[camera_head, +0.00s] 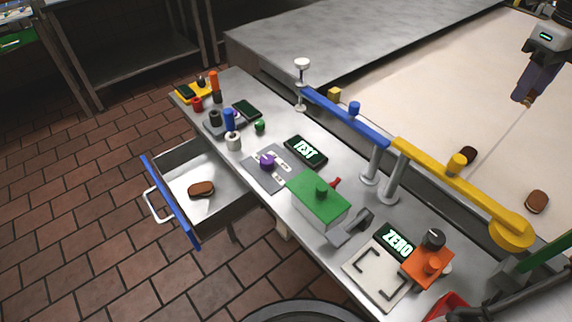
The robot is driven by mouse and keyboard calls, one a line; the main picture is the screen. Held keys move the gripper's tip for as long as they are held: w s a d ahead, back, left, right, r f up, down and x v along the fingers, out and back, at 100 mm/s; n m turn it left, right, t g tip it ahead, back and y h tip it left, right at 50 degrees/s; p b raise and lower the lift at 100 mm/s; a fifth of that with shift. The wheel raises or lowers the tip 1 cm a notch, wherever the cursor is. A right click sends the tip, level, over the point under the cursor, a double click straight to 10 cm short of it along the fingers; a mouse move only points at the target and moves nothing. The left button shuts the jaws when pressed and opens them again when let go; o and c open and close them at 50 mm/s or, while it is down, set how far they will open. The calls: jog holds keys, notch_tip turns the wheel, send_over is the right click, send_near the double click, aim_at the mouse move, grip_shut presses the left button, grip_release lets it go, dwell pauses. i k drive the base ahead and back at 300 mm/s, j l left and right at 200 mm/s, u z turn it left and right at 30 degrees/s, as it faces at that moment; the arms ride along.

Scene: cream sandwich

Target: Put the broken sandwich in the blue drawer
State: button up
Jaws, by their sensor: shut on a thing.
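A brown sandwich (201,189) lies in the open blue-fronted drawer (225,212), on its bare floor near the blue front (172,203). The drawer is pulled out to the left of the steel bench. Another brown sandwich (537,201) lies on the pale belt at the right. I cannot tell which piece is broken.
The steel bench (337,266) carries a green-topped box (318,200), lit TEST (305,151) and ZERO (398,241) displays, and an orange block (428,264). Blue (345,116) and yellow (455,187) rails stand between bench and belt. A dark device (543,60) hangs over the belt. Tiled floor left is clear.

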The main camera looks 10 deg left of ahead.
aim_at(213, 209)
jog(key=k+j+u, duration=0.2)
jog(key=u, duration=0.3)
jog(key=k+j+u, duration=0.1)
jog(key=j+u, duration=0.35)
